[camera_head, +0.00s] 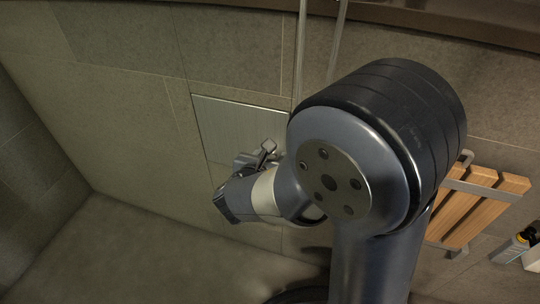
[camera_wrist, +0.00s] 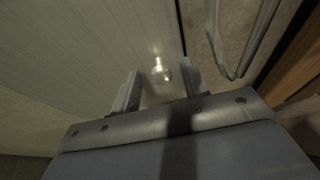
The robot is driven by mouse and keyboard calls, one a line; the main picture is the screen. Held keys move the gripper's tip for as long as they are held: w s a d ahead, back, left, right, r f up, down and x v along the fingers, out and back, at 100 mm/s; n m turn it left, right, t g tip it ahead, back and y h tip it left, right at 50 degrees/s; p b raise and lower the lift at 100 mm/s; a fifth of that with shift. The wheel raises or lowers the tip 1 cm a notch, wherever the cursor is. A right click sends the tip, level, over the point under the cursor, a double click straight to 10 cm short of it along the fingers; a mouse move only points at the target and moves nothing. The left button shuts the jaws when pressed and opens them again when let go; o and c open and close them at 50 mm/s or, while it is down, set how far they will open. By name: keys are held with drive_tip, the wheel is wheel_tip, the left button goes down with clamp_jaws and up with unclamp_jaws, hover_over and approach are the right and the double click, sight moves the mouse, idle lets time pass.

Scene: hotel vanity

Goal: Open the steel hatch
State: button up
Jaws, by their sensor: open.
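The steel hatch (camera_head: 237,119) is a flat brushed panel set in the tiled wall, and it looks shut. My arm hides its right side in the head view. In the wrist view the hatch (camera_wrist: 85,40) fills the upper left, with a dark seam along its right edge. A small shiny knob (camera_wrist: 160,72) stands on it near that edge. My gripper (camera_wrist: 160,88) is open, with one finger on each side of the knob and space between. In the head view my gripper (camera_head: 262,152) is in front of the lower part of the hatch. I cannot tell whether it touches the hatch.
A wooden slatted rack (camera_head: 480,200) is on the wall at the right, with small bottles (camera_head: 520,243) beside it. Thin metal pipes (camera_head: 301,45) run down the wall above my arm; a metal loop (camera_wrist: 240,60) shows right of the hatch. The floor at lower left is clear.

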clamp_jaws()
idle(0.5)
